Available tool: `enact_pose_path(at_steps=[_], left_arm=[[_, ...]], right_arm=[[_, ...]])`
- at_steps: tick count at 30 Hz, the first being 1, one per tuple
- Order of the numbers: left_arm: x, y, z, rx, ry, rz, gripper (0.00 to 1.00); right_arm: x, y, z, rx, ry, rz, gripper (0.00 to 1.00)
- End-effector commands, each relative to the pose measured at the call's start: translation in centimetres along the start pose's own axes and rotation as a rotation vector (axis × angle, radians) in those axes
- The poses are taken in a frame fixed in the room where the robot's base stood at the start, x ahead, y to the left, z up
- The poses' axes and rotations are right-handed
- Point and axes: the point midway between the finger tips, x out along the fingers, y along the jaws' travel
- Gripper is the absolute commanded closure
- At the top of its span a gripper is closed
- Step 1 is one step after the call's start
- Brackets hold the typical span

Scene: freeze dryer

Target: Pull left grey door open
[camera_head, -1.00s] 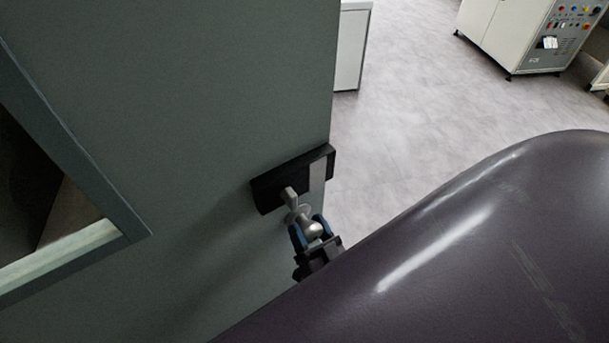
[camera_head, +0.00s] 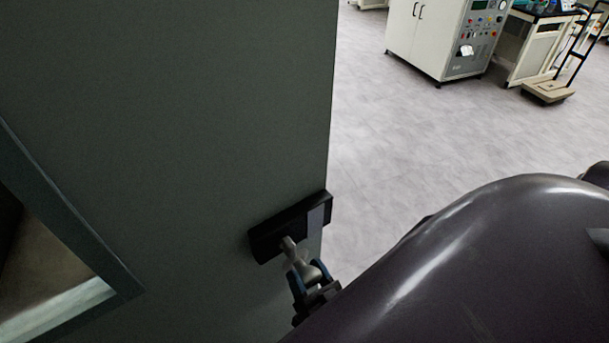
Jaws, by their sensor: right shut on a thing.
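The grey door (camera_head: 200,110) fills the left half of the head view. Its free vertical edge runs down the middle of the picture, with open floor beyond it. A window opening with a lighter frame shows at the door's lower left. A black lock plate (camera_head: 265,238) sits near the free edge and carries a grey metal handle (camera_head: 312,270). My right gripper (camera_head: 306,280) is shut on the handle, with its blue-edged fingers around it. My dark arm covers the lower right and hides part of the gripper. My left gripper is not in view.
A white cabinet (camera_head: 420,38) with a control panel stands at the top. A bench (camera_head: 530,45) and a low platform scale (camera_head: 548,91) stand to its right. The grey floor (camera_head: 420,140) between the door edge and these is clear.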

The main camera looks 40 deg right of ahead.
Motion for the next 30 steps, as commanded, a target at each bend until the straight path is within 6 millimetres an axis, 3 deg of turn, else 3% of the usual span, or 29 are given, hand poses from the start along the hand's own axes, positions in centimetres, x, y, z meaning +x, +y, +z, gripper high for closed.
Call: enact_pose_path(at_steps=[17,18,22,30], left_arm=[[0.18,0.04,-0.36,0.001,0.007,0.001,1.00],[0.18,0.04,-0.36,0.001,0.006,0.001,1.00],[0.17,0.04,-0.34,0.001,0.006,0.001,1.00],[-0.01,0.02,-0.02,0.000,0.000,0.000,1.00]], right_arm=[[-0.12,0.00,-0.04,0.000,0.000,0.002,0.87],[-0.12,0.00,-0.04,0.000,0.000,0.002,0.39],[-0.11,0.00,-0.05,0.000,0.001,0.002,0.19],[-0.17,0.01,-0.05,0.000,0.001,0.002,0.19]])
